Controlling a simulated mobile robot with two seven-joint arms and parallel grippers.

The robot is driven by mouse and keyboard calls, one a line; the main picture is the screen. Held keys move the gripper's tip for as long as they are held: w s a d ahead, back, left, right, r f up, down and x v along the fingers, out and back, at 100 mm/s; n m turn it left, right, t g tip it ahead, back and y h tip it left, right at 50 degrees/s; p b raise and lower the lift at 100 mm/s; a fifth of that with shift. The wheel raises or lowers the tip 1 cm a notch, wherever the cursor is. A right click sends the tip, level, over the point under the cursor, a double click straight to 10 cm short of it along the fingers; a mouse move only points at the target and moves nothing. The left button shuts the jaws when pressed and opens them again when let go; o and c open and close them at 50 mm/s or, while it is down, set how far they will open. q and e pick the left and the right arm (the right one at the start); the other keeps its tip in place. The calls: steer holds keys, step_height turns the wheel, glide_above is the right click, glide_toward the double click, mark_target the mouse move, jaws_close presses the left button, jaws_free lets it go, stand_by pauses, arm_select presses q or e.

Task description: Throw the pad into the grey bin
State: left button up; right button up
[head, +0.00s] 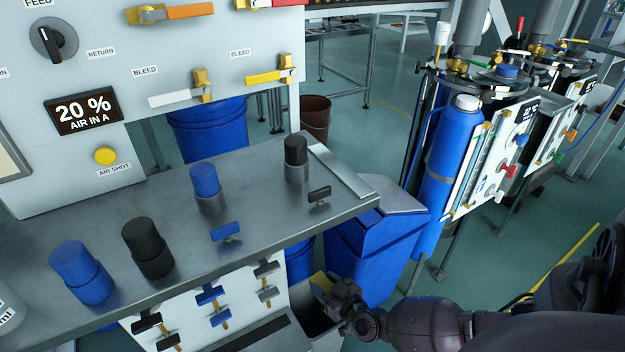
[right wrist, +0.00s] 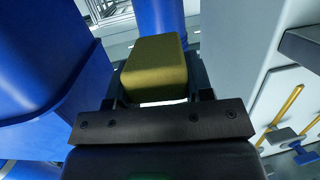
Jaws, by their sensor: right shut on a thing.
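The pad (right wrist: 153,66) is an olive-yellow block with rounded edges, held between the fingers of my right gripper in the right wrist view. In the head view its yellow edge (head: 319,282) shows at the tip of my right gripper (head: 331,291), and the gripper hides the rest. The gripper is low, beside the right end of the metal bench. A grey open container (head: 304,298), seemingly the grey bin, shows just below and left of the gripper, partly hidden by it. My left gripper is not in view.
A blue bin with a sloped grey lid (head: 384,207) stands close behind my right gripper. The metal bench (head: 255,185) bears blue and black knobs. A white panel with small valves (right wrist: 278,60) is at right in the right wrist view. A brown bin (head: 315,115) stands farther back.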

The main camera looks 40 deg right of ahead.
arm_select(q)
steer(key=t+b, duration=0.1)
steer(key=b, duration=0.1)
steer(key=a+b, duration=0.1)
steer(key=b, duration=0.1)
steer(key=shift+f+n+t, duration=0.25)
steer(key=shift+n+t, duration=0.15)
arm_select(e)
step_height(320, 180, down, 5)
steer(key=shift+f, duration=0.1)
steer(key=o, duration=1)
steer(key=shift+o, duration=0.2)
arm_select(q)
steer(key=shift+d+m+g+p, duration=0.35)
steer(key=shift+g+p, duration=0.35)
steer(key=shift+p, duration=0.9)
arm_select(e)
steer(key=v, duration=1)
steer(key=shift+s+r, duration=0.2)
steer(key=shift+s, duration=0.2)
